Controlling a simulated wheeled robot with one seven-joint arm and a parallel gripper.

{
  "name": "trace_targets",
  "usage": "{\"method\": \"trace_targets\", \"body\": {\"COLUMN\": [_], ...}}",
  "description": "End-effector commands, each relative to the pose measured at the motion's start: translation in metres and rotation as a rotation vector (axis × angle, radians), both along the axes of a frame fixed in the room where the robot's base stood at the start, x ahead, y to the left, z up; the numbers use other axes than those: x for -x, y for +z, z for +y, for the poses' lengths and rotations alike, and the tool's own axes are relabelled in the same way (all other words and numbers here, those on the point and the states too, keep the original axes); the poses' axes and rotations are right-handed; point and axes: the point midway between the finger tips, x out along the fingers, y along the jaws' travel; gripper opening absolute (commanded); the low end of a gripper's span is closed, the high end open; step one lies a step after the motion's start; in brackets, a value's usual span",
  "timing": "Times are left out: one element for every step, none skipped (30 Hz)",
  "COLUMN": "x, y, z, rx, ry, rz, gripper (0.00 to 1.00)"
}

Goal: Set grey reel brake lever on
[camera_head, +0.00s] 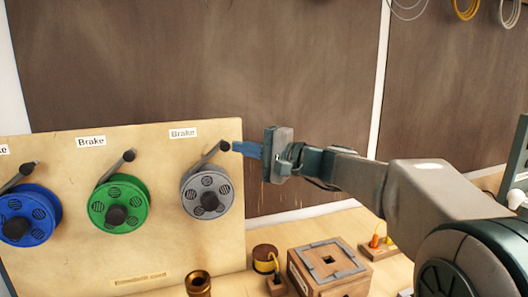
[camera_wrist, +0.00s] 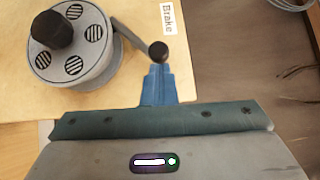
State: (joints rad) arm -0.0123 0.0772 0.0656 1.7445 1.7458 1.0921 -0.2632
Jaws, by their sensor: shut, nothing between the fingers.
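The grey reel (camera_head: 207,191) is mounted at the right of the upright board, below a "Brake" label (camera_head: 183,132). Its dark brake lever (camera_head: 213,153) slants up and to the right, ending in a black knob (camera_head: 225,146). My gripper (camera_head: 238,147) is shut and empty, its blue fingers just right of the knob. In the wrist view the grey reel (camera_wrist: 72,42) is at upper left, and the lever knob (camera_wrist: 159,51) is right at the fingertips (camera_wrist: 158,68). I cannot tell whether the fingertips touch the knob.
A green reel (camera_head: 118,201) and a blue reel (camera_head: 27,215) with similar levers are on the board (camera_head: 160,240) to the left.

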Motion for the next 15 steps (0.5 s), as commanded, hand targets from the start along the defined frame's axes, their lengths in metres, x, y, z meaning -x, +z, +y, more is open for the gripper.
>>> {"method": "trace_targets", "body": {"x": [0.0037, 0.0041, 0.0044, 0.0045, 0.0046, 0.0048, 0.0048, 0.0049, 0.0050, 0.0050, 0.0049, 0.0045, 0.0041, 0.0034, 0.0022], "y": [0.0020, 0.0021, 0.0023, 0.0025, 0.0025, 0.0026, 0.0027, 0.0027, 0.0028, 0.0028, 0.0027, 0.0024, 0.0021, 0.0018, 0.0010], "z": [0.0068, 0.0074, 0.0078, 0.0080, 0.0082, 0.0083, 0.0085, 0.0085, 0.0085, 0.0084, 0.0080, 0.0068, 0.0053, 0.0031, -0.0008], "rx": [0.000, 0.000, 0.000, 0.000, -0.001, -0.001, -0.001, -0.001, -0.001, -0.001, -0.001, -0.002, -0.002, -0.002, -0.002], "ry": [0.016, 0.017, 0.019, 0.019, 0.020, 0.020, 0.021, 0.021, 0.022, 0.022, 0.022, 0.022, 0.022, 0.022, 0.021], "rz": [-0.004, -0.004, -0.004, -0.004, -0.003, -0.004, -0.004, -0.004, -0.004, -0.004, -0.004, -0.004, -0.005, -0.005, -0.004], "gripper": [0.00, 0.00, 0.00, 0.00, 0.00, 0.00, 0.00, 0.00, 0.00, 0.00, 0.00, 0.00, 0.00, 0.00, 0.00]}}
